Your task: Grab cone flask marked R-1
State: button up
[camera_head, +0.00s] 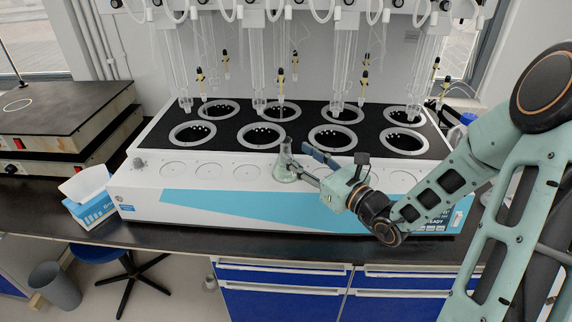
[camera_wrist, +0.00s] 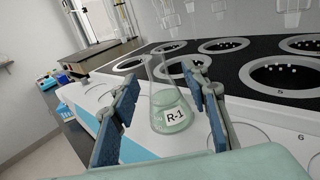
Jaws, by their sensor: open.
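The cone flask (camera_head: 285,165) stands upright on the white front ledge of the distiller (camera_head: 231,183). In the wrist view the flask (camera_wrist: 168,108) is clear glass with pale green contents and a white label reading R-1. My gripper (camera_wrist: 166,92) is open, with one blue-padded finger on each side of the flask. The left finger looks apart from it; the right finger looks close, and I cannot tell whether it touches. In the head view my gripper (camera_head: 303,158) reaches the flask from the right.
Glass tubes and yellow-black valves (camera_head: 281,75) hang above the ringed wells (camera_head: 262,134) behind the flask. Several empty circles mark the ledge. A white-blue box (camera_head: 90,208) and hot plates (camera_head: 57,115) stand at left. The bench's front edge (camera_head: 180,240) is clear.

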aim_at(289, 151)
jog(key=x, duration=0.5)
jog(key=shift+a+f, duration=0.2)
jog(key=shift+a, duration=0.05)
grip_shut()
